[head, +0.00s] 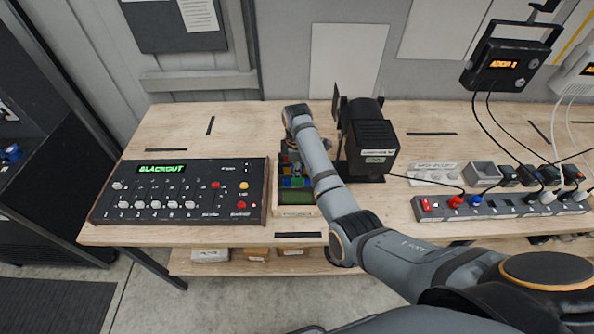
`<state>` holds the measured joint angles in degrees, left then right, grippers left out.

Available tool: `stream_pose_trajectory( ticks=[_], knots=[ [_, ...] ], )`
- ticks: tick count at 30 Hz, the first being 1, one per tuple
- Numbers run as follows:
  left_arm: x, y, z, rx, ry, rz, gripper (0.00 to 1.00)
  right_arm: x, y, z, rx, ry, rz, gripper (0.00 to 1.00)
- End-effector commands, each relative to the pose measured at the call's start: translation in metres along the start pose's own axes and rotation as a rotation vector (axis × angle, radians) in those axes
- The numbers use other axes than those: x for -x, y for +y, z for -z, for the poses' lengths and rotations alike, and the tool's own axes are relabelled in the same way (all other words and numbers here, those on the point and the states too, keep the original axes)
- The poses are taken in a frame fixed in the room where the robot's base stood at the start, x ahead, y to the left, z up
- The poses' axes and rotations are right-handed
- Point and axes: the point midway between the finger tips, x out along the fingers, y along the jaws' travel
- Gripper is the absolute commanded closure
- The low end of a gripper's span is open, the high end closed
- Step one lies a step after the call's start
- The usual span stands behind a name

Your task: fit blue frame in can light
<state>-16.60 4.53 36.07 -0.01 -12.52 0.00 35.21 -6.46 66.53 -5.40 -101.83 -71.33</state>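The can light (370,145) is a black box-like lamp with pale labels, standing upright on the wooden bench right of my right forearm. A wooden tray (296,211) left of it holds coloured frames in slots. A blue piece (297,182), apparently the blue frame, shows among red, yellow and green ones. My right arm comes in from the lower right and bends down over the tray. My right gripper (296,170) is at the tray's coloured pieces, small and mostly hidden by the arm; its fingers and any hold are unclear. My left gripper is out of view.
A lighting console (180,190) reading "BLACKOUT" stands left of the tray. A power strip (505,206) with several plugs, cables and a grey square box (483,174) are at right. A display unit (507,62) hangs above. The back left bench is mostly clear.

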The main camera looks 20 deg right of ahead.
Motion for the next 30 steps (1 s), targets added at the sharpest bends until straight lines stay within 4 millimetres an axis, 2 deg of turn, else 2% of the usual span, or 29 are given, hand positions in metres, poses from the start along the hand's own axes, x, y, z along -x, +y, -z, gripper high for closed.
stream_pose_trajectory(
  ticks=[8, 30],
  knots=[
    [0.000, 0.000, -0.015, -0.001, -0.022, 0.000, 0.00, 0.003, 0.000, 0.000, 0.000, 0.000, 0.000, 1.00],
    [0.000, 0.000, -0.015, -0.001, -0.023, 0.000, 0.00, 0.055, 0.000, 0.000, 0.000, 0.000, 0.000, 1.00]
  ],
)
